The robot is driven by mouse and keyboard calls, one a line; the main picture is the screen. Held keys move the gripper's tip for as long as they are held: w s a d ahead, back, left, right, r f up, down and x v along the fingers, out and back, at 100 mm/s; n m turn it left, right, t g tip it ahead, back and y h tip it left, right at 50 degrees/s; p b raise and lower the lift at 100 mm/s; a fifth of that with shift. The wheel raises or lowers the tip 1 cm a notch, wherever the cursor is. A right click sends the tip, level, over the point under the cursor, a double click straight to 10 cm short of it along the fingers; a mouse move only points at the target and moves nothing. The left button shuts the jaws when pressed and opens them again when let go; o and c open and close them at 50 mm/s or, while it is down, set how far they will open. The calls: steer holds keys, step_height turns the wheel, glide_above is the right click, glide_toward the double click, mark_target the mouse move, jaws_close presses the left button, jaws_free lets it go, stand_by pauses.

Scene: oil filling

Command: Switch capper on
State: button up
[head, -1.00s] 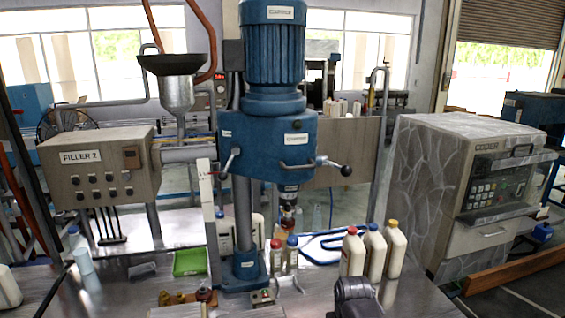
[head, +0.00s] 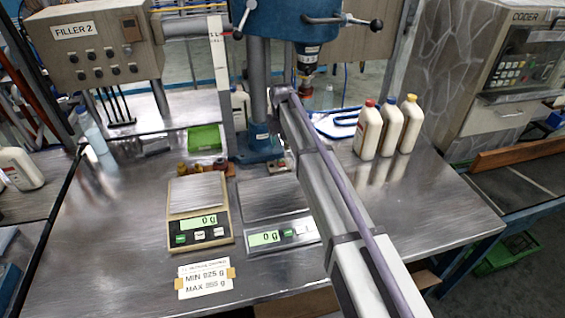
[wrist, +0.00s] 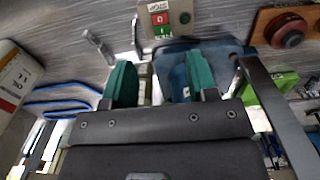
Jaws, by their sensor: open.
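The capper (head: 284,18) is a blue drill-press-like machine at the back of the steel table, with a column and a chuck (head: 306,62). A small switch box (head: 278,165) with buttons sits by its base, partly behind my arm. In the wrist view the switch box (wrist: 165,18) shows a red and a green button at the top, just beyond my fingertips. My gripper (wrist: 161,82) is open, with green fingertips apart and nothing clearly held between them. The switch box appears apart from the fingers. The gripper is hidden in the head view.
White bottles (head: 367,130) stand right of the capper. Two scales (head: 200,215) reading 0 g sit at the front.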

mark_target(282, 165)
step_height(282, 165, down, 11)
steer(key=b, duration=1)
steer(key=shift+r, duration=0.15)
